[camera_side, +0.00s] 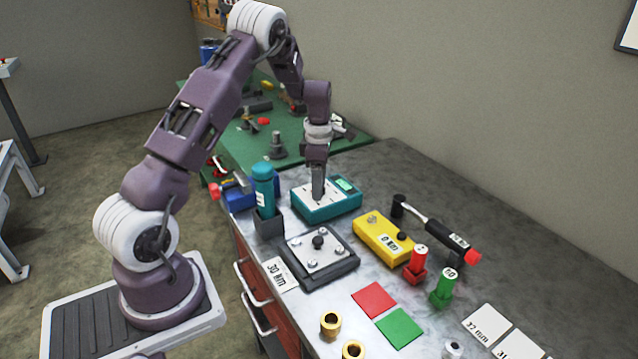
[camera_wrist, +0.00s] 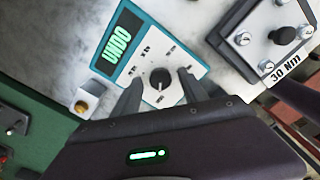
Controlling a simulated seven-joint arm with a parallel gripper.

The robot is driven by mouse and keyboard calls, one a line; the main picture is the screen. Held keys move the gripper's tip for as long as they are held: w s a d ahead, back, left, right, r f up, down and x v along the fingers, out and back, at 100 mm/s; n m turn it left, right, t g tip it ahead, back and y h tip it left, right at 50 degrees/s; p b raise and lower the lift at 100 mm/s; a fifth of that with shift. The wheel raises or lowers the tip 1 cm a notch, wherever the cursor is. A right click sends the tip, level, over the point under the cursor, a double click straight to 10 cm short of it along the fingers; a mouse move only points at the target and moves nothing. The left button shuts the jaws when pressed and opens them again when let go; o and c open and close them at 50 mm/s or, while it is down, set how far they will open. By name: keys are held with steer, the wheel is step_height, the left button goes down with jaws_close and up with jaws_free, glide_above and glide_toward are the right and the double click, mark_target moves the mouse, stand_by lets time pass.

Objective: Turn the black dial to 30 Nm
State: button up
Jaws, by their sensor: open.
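The black dial (camera_wrist: 160,78) is a round knob with a white pointer mark, on the white face of a teal box (camera_side: 327,212). Small labels ring the dial, too small to read for sure. In the side view my gripper (camera_side: 318,196) points down over the box's face and hides the dial.
A plate with a black knob and bolts (camera_side: 318,262) stands in front, beside a "30 Nm" card (camera_side: 279,274). A teal bottle in a dark holder (camera_side: 264,190) stands close left. A yellow box (camera_side: 383,240) is to the right. Red (camera_side: 374,299) and green (camera_side: 399,327) squares lie nearer the front.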

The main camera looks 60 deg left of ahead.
jaws_close()
